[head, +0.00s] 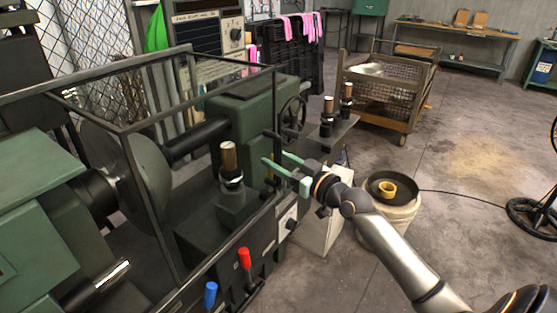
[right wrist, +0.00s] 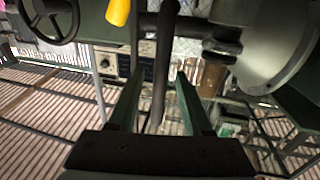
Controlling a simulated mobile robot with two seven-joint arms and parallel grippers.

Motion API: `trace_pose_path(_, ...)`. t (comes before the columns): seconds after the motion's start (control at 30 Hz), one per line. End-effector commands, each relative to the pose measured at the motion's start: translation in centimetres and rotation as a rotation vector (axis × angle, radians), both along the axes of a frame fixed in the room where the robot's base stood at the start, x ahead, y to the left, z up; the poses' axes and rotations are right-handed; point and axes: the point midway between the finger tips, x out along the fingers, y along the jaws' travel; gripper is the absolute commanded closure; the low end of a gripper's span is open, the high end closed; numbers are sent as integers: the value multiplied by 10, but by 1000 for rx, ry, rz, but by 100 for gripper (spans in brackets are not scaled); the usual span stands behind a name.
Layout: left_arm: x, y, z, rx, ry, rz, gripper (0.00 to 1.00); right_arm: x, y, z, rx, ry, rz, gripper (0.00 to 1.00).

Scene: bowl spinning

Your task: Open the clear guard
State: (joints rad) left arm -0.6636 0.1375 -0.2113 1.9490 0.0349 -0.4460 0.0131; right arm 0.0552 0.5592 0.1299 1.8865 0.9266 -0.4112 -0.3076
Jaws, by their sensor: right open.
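The clear guard (head: 126,129) is a dark-framed box with see-through panels over the grey disc (head: 125,175) of the green machine. It looks closed across the machine's front. My right gripper (head: 274,158) is open at the guard's right end, beside a dark upright bar. In the right wrist view a dark bar (right wrist: 162,60) runs between the open fingers of the right gripper (right wrist: 158,85). Whether the fingers touch it I cannot tell. My left gripper is not in view.
Red (head: 244,258) and blue (head: 210,294) lever knobs stand at the machine's lower front. A bucket (head: 388,215) with a dark pan on top stands right of the machine, near my right arm. A mesh cart (head: 385,90) stands behind. Open floor lies to the right.

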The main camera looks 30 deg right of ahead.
Motion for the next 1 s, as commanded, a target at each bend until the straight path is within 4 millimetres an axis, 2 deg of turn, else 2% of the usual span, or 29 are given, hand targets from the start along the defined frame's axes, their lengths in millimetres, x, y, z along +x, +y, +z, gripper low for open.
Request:
trace_pose_path(0.23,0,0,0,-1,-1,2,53,1,0,0,0,0,0,50)
trace_pose_path(0.67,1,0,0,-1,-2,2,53,0,0,0,-1,-1,0,99)
trace_pose_path(1.0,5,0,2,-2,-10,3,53,0,0,0,-1,-1,0,100)
